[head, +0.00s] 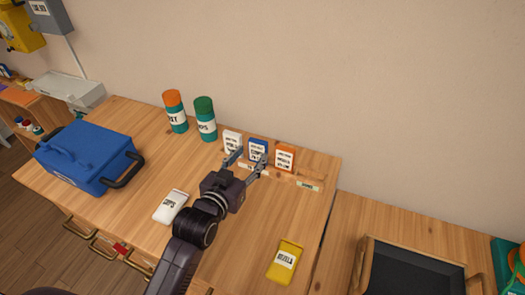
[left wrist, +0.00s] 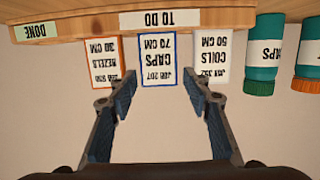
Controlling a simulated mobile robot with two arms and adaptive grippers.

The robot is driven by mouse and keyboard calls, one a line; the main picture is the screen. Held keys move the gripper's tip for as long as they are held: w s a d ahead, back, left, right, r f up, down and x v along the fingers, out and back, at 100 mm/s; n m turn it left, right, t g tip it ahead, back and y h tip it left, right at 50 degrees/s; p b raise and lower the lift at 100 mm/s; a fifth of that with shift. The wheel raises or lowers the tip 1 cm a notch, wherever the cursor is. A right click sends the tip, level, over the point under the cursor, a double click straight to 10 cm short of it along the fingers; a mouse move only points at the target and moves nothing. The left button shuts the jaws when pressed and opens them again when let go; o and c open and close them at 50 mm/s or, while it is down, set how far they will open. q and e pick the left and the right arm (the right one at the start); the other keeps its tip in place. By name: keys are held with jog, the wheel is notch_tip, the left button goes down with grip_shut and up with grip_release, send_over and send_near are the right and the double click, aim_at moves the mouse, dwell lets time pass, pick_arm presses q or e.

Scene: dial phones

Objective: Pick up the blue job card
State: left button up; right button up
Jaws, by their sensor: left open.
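The blue job card (head: 258,147) stands upright in a wooden rack (head: 281,177) at the back of the table, between a white card (head: 232,141) and an orange card (head: 285,156). My left gripper (head: 248,162) is open in front of it. In the left wrist view, which is upside down, the blue-edged card (left wrist: 159,60) shows between the open fingers (left wrist: 168,95) and reads "JOB 207 CAPS 70 CM". The fingers overlap the edges of the neighbouring orange-edged card (left wrist: 102,48) and white card (left wrist: 212,48) in the picture. My right gripper is out of view.
The rack has "TO DO" (left wrist: 160,18) and "DONE" (left wrist: 35,30) labels. Green jars with an orange lid (head: 173,97) and a green lid (head: 204,104) stand to the left. A blue box (head: 88,157), a white pack (head: 171,206) and a yellow pack (head: 285,262) lie on the table.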

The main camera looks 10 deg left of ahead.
aim_at(257, 149)
pick_arm(q)
jog(key=shift+w+r, duration=0.1)
jog(key=shift+w, duration=0.2)
jog(key=shift+w+d, duration=0.2)
jog(key=shift+w, duration=0.25)
jog(key=x, duration=0.3)
jog(key=shift+w+d+f+p, duration=0.1)
jog(key=shift+w+f+p, duration=0.2)
jog(key=shift+f+p, duration=0.1)
jog(key=shift+w, duration=0.3)
jog(key=c, duration=0.7)
jog(key=shift+c, duration=0.4)
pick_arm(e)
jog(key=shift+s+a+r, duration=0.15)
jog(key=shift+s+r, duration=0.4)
pick_arm(q)
jog(key=shift+r, duration=0.1)
